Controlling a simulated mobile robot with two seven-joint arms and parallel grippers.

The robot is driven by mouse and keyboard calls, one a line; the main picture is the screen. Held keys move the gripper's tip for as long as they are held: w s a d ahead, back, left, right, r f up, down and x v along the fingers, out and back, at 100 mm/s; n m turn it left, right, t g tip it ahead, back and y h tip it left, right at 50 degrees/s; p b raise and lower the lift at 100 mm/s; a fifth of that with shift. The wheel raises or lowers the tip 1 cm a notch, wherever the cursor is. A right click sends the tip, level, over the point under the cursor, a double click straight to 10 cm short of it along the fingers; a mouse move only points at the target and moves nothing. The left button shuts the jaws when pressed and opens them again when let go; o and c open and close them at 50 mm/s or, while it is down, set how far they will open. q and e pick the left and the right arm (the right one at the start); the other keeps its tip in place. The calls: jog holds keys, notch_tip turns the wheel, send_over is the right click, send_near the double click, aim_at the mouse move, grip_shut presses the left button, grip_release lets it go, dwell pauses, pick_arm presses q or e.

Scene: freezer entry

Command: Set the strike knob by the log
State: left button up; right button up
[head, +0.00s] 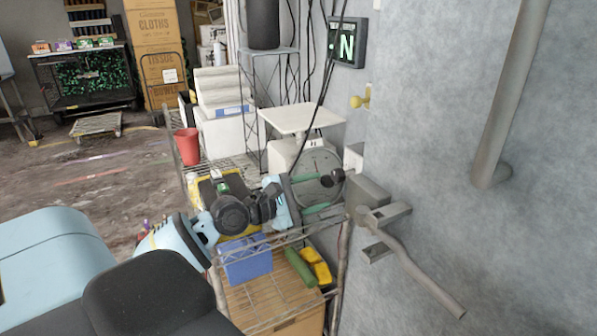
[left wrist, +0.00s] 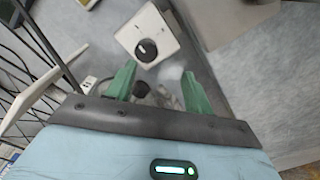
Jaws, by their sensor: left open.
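The black round knob (left wrist: 146,50) sits on a white box (left wrist: 160,28) in the left wrist view, just beyond my fingertips. In the head view a dark knob (head: 338,175) shows beside a white plate (head: 354,157) near the door latch. My left gripper (head: 322,192) reaches in from the lower left; its green fingers are apart and empty. They also show in the left wrist view (left wrist: 158,76), short of the knob, with no clear contact. I cannot read the knob's setting. I cannot make out a log in either view. My right gripper is not in view.
A long grey door lever (head: 420,268) projects right of the gripper. A wire cart (head: 270,240) with a blue bin (head: 246,262) stands below my arm.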

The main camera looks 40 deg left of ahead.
aim_at(334, 176)
pick_arm(q)
jog(key=shift+s+a+r+n, duration=0.1)
jog(key=shift+a+r+n, duration=0.2)
jog(key=shift+r, duration=0.2)
jog(key=shift+s+a+r+n, duration=0.1)
jog(key=shift+a+r+n, duration=0.15)
jog(key=shift+r, duration=0.25)
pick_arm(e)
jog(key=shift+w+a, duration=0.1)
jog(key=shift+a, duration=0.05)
pick_arm(q)
jog(key=shift+x, duration=3.95)
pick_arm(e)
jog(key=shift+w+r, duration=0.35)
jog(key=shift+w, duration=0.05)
pick_arm(q)
jog(key=c, duration=1)
jog(key=shift+o, duration=0.2)
